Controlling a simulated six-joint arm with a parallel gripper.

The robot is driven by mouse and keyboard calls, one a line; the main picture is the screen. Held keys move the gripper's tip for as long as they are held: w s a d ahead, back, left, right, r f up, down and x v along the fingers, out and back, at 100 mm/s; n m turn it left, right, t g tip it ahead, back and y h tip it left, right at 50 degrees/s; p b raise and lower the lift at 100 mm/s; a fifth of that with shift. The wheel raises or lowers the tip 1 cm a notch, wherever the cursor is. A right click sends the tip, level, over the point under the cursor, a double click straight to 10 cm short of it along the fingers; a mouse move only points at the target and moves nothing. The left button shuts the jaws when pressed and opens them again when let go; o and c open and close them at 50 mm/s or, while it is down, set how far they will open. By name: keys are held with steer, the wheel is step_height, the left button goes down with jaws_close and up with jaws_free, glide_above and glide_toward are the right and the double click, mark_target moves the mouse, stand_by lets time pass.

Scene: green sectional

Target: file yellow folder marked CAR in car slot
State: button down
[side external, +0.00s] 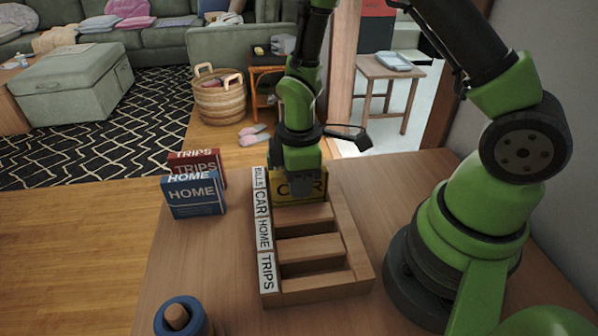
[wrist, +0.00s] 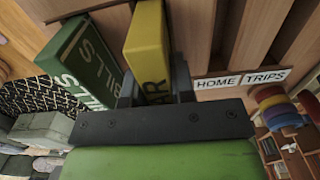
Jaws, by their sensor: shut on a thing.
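The yellow folder marked CAR (side external: 287,189) stands upright at the back part of the wooden rack (side external: 361,274), near the CAR label. My gripper (side external: 300,178) is shut on it from above. In the wrist view the yellow folder (wrist: 146,42) is between the two fingers of my gripper (wrist: 154,88), beside the green BILLS folder (wrist: 87,62). The rack's label strip (side external: 264,232) reads BILLS, CAR, HOME, TRIPS from back to front. The fingers hide part of the folder's lettering. I cannot tell how deep the folder sits in the slot.
A blue HOME folder (side external: 195,195) and a red TRIPS folder (side external: 208,164) stand on the table left of the rack. A ring stack on a peg (side external: 181,318) is at the front left. The HOME and TRIPS slots are empty. Bare table lies between the folders and ring stack.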

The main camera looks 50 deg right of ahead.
steer(key=shift+f, duration=0.2)
steer(key=c, duration=0.9)
jaws_free()
step_height(320, 180, up, 10)
steer(key=s+r+m+t, duration=0.2)
steer(key=s+r+m, duration=0.2)
steer(key=r, duration=0.1)
steer(key=s+a+r+m+t+y, duration=0.1)
steer(key=s+r+m+t, duration=0.1)
steer(key=s+r+m, duration=0.2)
steer(key=s+r+m+t+y, duration=0.1)
steer(key=s+r+m+t, duration=0.2)
steer(key=s+r+m, duration=0.1)
step_height(320, 180, up, 2)
steer(key=shift+a+r+m, duration=0.1)
steer(key=shift+a+m, duration=0.05)
steer(key=shift+m, duration=0.45)
